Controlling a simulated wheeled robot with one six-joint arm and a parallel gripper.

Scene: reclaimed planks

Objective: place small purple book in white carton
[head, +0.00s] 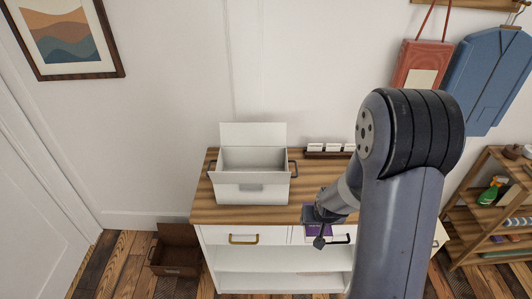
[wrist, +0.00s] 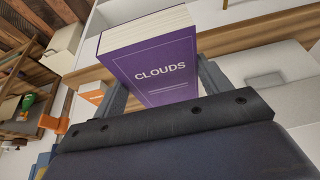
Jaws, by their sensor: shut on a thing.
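The white carton (head: 252,193) stands on the wooden top of a white cabinet, with its flap raised at the back and its top open. My gripper (head: 317,215) is right of the carton and lower in the head view, by the cabinet's front edge. It is shut on the small purple book (head: 318,231), which is mostly hidden there by the gripper. In the wrist view the purple book (wrist: 155,68), with "CLOUDS" on its cover, sits between the two fingers, its pale page edges showing.
The wooden cabinet top (head: 250,215) has a dark rack with white cards (head: 330,149) at the back. A brown open box (head: 176,252) is on the floor at left. A wooden shelf (head: 490,210) with a green bottle (head: 490,192) stands at right.

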